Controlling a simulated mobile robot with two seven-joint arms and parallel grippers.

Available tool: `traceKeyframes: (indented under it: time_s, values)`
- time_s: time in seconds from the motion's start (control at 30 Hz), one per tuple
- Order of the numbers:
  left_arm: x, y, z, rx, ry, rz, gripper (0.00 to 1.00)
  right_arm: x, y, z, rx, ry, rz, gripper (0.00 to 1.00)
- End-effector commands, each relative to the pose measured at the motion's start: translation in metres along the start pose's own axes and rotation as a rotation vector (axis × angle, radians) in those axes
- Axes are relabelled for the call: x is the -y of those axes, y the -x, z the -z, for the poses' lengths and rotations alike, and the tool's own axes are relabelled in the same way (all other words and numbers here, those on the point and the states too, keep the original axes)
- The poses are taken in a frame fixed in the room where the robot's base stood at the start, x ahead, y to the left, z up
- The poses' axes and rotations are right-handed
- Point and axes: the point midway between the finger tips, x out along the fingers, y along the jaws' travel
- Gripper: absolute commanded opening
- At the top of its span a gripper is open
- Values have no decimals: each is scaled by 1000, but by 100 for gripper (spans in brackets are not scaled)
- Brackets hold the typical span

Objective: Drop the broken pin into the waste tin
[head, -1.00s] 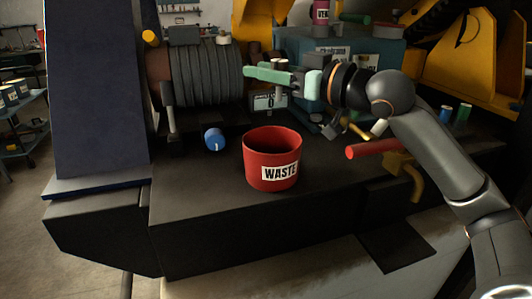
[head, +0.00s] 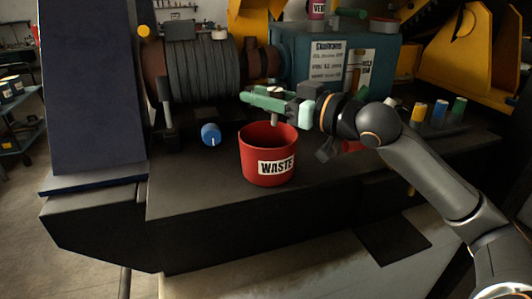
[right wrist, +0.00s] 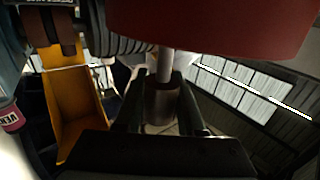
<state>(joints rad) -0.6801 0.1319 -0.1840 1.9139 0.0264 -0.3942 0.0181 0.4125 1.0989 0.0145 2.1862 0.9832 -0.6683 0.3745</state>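The waste tin (head: 254,166) is an open red tin with a white WASTE label, upright on the dark bench top in the head view. In the right wrist view its dark red wall (right wrist: 215,25) fills the top. My right gripper (head: 262,99) is above the tin's rear rim, its green fingers shut on the broken pin. The grey pin (head: 274,119) hangs down from the fingers over the tin's mouth; its metal body (right wrist: 160,98) shows between the fingers in the wrist view. The inside bottom of the tin is hidden. My left gripper is out of view.
A blue knob-like cylinder (head: 211,134) lies left of the tin. A ribbed grey drum (head: 200,72) and teal box (head: 300,50) stand behind. Yellow, blue and green small cylinders stand at right. A red bar is partly hidden behind my right arm. The bench front is clear.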

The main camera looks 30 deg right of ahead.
Motion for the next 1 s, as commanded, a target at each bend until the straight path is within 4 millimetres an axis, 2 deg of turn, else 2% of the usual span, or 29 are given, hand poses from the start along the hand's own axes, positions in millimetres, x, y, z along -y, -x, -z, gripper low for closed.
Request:
traceKeyframes:
  time_s: [0.03,0.27,0.67,0.9,1.0]
  values:
    - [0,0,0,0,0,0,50,0,0,0,-1,0,0,45]
    - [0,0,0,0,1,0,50,0,0,0,0,-1,0,71]
    - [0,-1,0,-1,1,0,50,0,0,6,-2,0,0,71]
    - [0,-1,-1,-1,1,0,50,0,0,32,-4,3,-1,71]
    - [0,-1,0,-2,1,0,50,13,10,52,-7,7,2,71]
